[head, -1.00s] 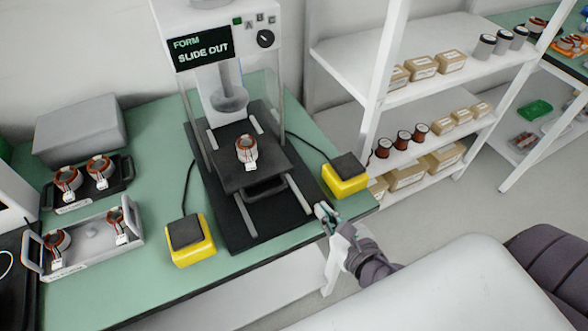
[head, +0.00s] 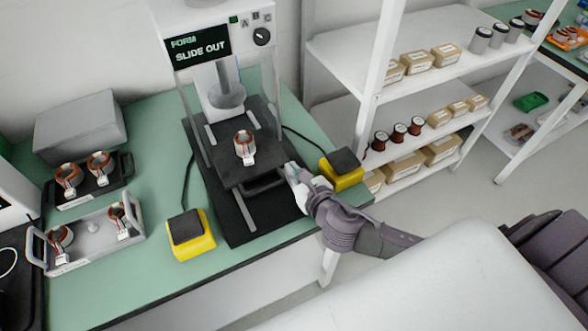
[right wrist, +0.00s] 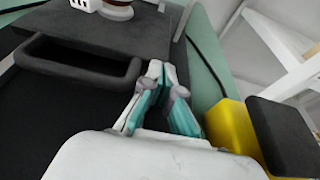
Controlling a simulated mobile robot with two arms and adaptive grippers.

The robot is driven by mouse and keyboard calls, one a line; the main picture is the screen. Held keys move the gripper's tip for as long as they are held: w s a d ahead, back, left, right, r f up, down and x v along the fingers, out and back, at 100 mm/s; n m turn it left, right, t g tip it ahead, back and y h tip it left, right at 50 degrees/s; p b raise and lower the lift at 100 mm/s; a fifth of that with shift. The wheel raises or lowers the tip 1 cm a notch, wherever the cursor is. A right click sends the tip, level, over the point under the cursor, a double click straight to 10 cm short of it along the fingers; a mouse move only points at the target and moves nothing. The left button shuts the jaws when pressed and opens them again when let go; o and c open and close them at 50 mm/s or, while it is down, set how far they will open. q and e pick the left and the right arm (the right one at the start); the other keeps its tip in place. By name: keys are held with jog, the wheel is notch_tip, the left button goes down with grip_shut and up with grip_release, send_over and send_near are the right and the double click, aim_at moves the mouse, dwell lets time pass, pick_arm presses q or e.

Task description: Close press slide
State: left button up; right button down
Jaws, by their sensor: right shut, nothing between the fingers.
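The press (head: 217,20) stands at the back of the green table, and its display reads "FORM SLIDE OUT". Its dark slide plate (head: 225,172) is out toward the front on two rails, with a stator (head: 245,147) on it. A black handle (head: 265,186) is on the slide's front edge; the handle shows large in the right wrist view (right wrist: 75,62). My right gripper (head: 289,170) is shut and empty, at the right end of the handle by the slide's front right corner. In the wrist view its fingertips (right wrist: 156,70) are just beside the handle; contact is unclear. My left gripper is not in view.
Two yellow foot-switch boxes (head: 190,240) (head: 342,176) flank the press base, the right one close to my right gripper. Trays with stators (head: 95,245) (head: 88,190) and a grey box (head: 80,130) stand at left. Shelves (head: 420,95) stand at right.

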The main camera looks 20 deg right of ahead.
aim_at(279, 145)
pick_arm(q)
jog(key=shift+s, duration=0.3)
pick_arm(e)
jog(key=shift+w+r, duration=0.1)
jog(key=shift+w, duration=0.25)
jog(key=w+p, duration=0.1)
jog(key=w, duration=0.3)
jog(key=w+p, duration=0.1)
jog(key=w, duration=0.3)
jog(key=shift+w+a, duration=0.2)
jog(key=shift+w, duration=0.05)
jog(key=shift+w+d, duration=0.1)
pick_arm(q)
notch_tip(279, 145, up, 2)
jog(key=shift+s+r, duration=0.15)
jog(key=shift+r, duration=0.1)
pick_arm(e)
jog(key=shift+r, duration=0.1)
pick_arm(q)
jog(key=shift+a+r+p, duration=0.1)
jog(key=shift+p, duration=0.25)
pick_arm(e)
jog(key=shift+d, duration=0.1)
